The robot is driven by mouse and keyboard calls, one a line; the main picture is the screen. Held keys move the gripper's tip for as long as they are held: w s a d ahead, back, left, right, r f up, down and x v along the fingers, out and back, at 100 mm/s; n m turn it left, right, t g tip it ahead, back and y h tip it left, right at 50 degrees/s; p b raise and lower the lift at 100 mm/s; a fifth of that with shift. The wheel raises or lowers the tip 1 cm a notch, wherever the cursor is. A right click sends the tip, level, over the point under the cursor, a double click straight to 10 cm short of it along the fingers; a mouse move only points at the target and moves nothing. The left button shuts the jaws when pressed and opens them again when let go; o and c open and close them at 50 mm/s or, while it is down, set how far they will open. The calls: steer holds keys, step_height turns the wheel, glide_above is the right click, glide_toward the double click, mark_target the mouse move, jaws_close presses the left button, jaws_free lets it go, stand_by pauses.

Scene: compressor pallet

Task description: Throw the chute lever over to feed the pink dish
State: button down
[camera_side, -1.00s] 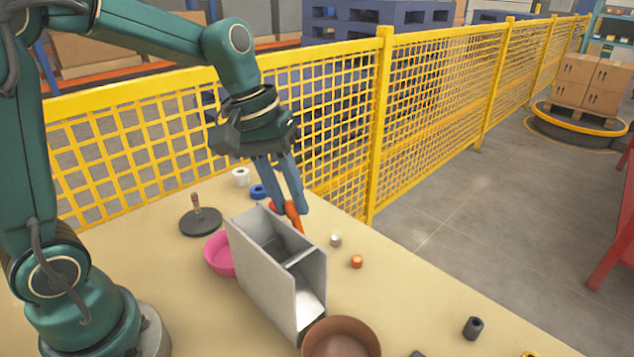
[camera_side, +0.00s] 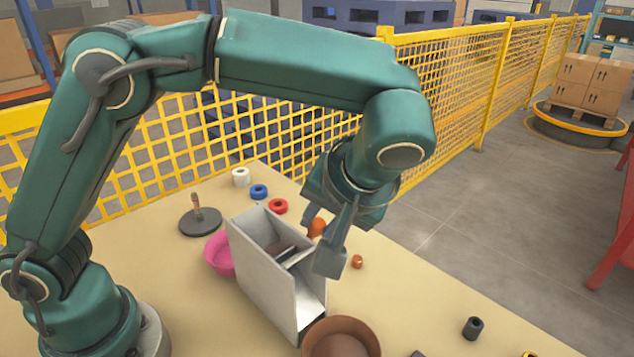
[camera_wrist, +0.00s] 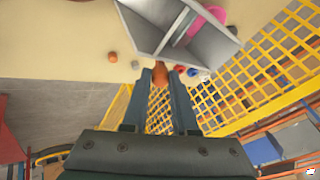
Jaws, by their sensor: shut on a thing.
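The grey metal chute (camera_side: 262,275) stands open-topped on the table, and its walls also show in the wrist view (camera_wrist: 150,35). The pink dish (camera_side: 219,256) sits at its left side, partly hidden by it; it also shows in the wrist view (camera_wrist: 212,14). A brown dish (camera_side: 341,332) sits at the chute's near end. The orange lever (camera_side: 317,227) is on the chute's right side, mostly hidden by my gripper (camera_side: 323,245). In the wrist view the lever (camera_wrist: 160,75) shows between my fingertips. My gripper is shut on it.
A red ring (camera_side: 278,206), a blue ring (camera_side: 258,191) and a white ring (camera_side: 240,177) lie behind the chute. A dark round base with a peg (camera_side: 200,221) stands at left. An orange cylinder (camera_side: 357,261) and a black cylinder (camera_side: 473,328) are at right. A yellow fence borders the table.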

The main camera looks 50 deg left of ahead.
steer(key=shift+d+f+y, duration=0.15)
steer(key=shift+d+y, duration=0.1)
steer(key=shift+y, duration=0.05)
stand_by(0.4)
steer(key=c, duration=1)
jaws_free()
steer(key=shift+v, duration=2.55)
